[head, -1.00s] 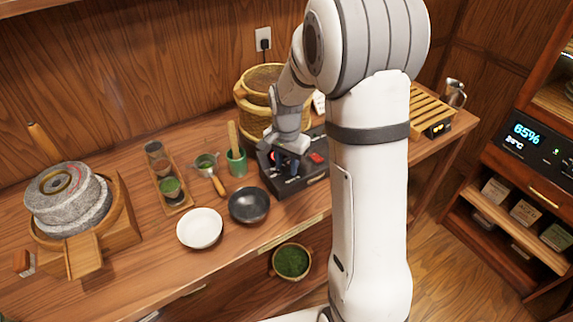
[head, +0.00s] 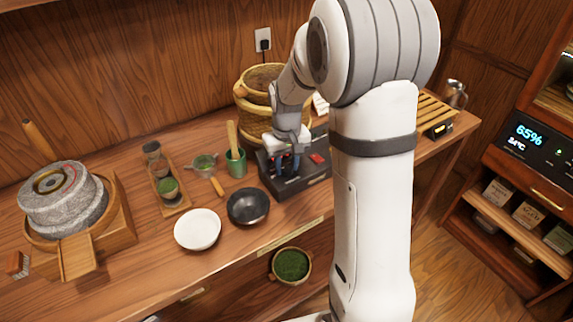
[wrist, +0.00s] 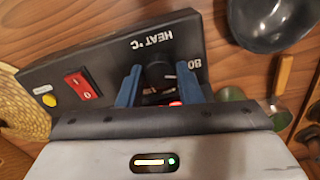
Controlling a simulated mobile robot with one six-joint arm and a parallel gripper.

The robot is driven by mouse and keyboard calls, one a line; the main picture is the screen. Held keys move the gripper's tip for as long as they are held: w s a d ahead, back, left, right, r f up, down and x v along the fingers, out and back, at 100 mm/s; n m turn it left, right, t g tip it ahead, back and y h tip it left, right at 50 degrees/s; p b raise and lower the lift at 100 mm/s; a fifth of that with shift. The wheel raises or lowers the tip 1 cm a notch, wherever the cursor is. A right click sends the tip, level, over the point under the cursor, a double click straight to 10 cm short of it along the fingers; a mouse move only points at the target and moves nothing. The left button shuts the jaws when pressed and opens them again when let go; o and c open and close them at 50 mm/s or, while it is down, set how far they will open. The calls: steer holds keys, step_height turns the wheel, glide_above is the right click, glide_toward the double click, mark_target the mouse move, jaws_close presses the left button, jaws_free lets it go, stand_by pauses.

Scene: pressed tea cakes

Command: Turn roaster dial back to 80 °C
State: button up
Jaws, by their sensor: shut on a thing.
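The roaster base (head: 292,187) is a dark box with a slanted panel, on the wooden counter. Its panel (wrist: 120,55) fills the upper part of the wrist view, upside down, and reads "HEAT °C" with "80" by the dial's right. The black dial (wrist: 158,73) sits between my gripper's blue fingers (wrist: 160,88). My gripper (head: 287,166) reaches down onto the panel in the head view and is shut on the dial. The fingers and gripper body hide part of the dial and its scale, so I cannot read its setting.
A red rocker switch (wrist: 83,87) and a yellow button (wrist: 49,100) are on the same panel. A black bowl (head: 248,207) stands close by, with a white bowl (head: 198,230) beside it. A green cup (head: 236,165) and woven basket (head: 257,110) are near my arm.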

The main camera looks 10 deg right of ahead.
mark_target(286, 168)
steer(key=shift+r+n, duration=0.1)
steer(key=shift+n, duration=1)
steer(key=o, duration=0.7)
step_height(286, 168, up, 8)
steer(key=shift+f, duration=0.1)
steer(key=s+r+m+t, duration=0.2)
steer(key=s+m, duration=0.1)
steer(key=s, duration=1.8)
steer(key=shift+s+r+m+t, duration=0.3)
steer(key=shift+r, duration=0.05)
